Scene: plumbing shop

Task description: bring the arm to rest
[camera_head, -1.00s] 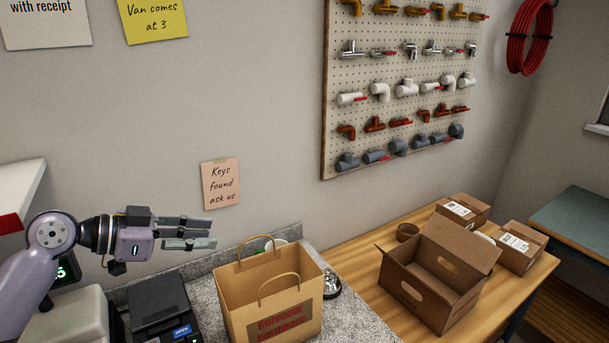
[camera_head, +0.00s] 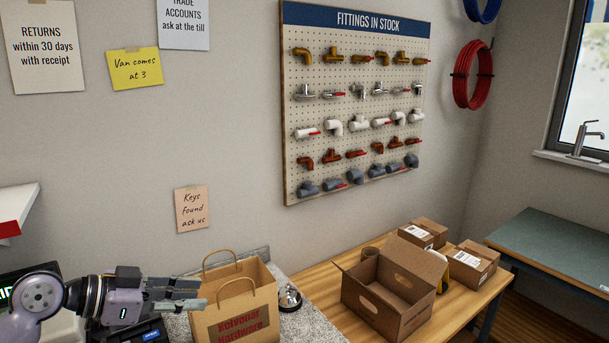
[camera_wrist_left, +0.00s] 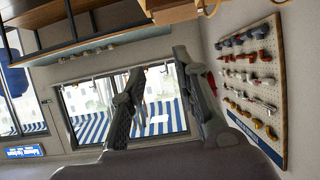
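My left gripper (camera_head: 182,293) comes in from the lower left of the head view. Its fingers point right, and they overlap the upper left of the paper shopping bag in the picture; I cannot tell whether they touch it. In the left wrist view the two dark fingers (camera_wrist_left: 165,85) stand apart with nothing between them, so it is open and empty. The brown paper bag (camera_head: 255,318) with red lettering stands upright on the grey counter. My right gripper is in neither view.
A service bell (camera_head: 289,297) stands right of the bag. An open cardboard box (camera_head: 372,306) and closed parcels (camera_head: 472,268) are on the wooden table (camera_head: 322,279). A card terminal is partly hidden behind my arm. A pegboard of fittings (camera_head: 350,110) hangs on the wall.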

